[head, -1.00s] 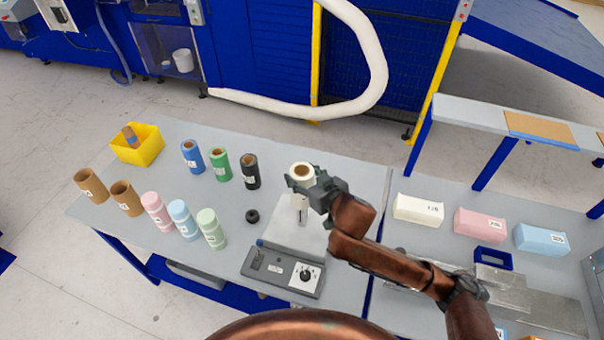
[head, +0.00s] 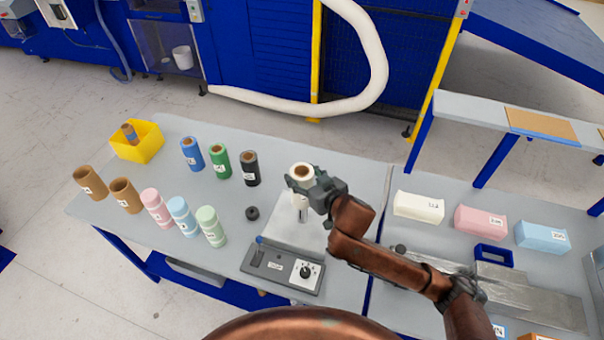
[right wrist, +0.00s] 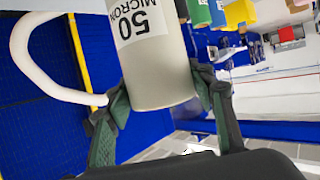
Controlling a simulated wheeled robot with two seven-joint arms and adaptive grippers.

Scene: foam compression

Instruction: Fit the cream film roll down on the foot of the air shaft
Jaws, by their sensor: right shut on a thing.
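The cream film roll (head: 301,171) is upright, its brown core facing up, in my right gripper (head: 304,183). The gripper is shut around it. In the right wrist view the roll (right wrist: 155,65) carries a "50 MICRON" label and sits between the two fingers (right wrist: 165,100). The metal air shaft (head: 303,214) shows just under the roll, over a pale plate (head: 290,235). Whether the shaft's top is inside the roll's core cannot be told. My left gripper is not in view.
A control box with a knob (head: 306,271) stands at the table's front. A small black ring (head: 252,213) lies left of the shaft. Several coloured rolls stand farther left, near a yellow bin (head: 138,147). Cream, pink and blue blocks (head: 418,208) lie right.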

